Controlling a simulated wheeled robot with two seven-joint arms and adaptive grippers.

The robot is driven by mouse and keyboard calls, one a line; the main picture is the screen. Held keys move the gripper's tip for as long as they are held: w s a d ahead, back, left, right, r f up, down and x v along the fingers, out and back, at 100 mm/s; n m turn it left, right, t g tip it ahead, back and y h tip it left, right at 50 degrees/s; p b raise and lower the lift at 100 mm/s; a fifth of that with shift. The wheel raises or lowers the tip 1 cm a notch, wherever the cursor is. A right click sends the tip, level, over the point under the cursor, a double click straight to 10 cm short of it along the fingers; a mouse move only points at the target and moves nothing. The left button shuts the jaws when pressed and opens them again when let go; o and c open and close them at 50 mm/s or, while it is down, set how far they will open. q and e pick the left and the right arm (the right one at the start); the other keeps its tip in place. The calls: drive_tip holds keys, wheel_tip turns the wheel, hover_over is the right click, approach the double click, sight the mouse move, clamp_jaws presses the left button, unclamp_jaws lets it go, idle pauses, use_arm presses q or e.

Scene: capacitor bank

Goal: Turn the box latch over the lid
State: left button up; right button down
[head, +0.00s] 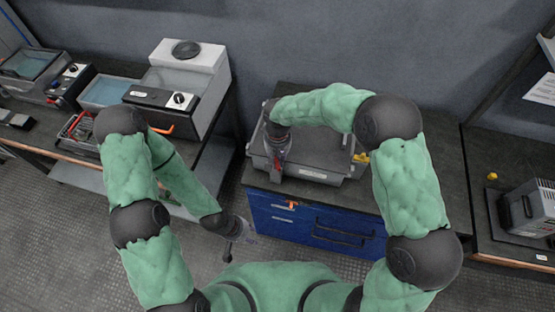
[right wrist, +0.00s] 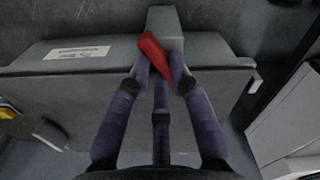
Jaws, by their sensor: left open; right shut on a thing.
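The grey box (head: 335,172) sits on top of the blue cabinet, its lid apparently down and partly hidden by my right arm. A red latch (head: 277,170) is at the box's front left. My right gripper (head: 275,158) is shut on this latch. In the right wrist view, the red latch (right wrist: 152,52) lies tilted between the purple fingertips (right wrist: 160,68), against the grey box (right wrist: 215,68). A yellow part (head: 361,158) is at the box's right end. My left gripper (head: 238,241) is open and empty, low in front of the cabinet's left side.
The blue cabinet (head: 270,222) has drawers and a small red-orange part (head: 291,205) on its front. A bench at left holds a white and black device (head: 190,75) and blue-topped trays (head: 108,92). A grey device (head: 530,210) stands at right. The floor at left is clear.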

drive_tip(key=m+b, duration=0.2)
drive_tip(key=m, duration=0.3)
drive_tip(key=shift+m, duration=0.4)
drive_tip(key=shift+s, duration=0.1)
idle(0.3)
drive_tip(key=c, duration=1.1)
unclamp_jaws()
wheel_tip(320, 180, up, 12)
drive_tip(key=shift+r, duration=0.1)
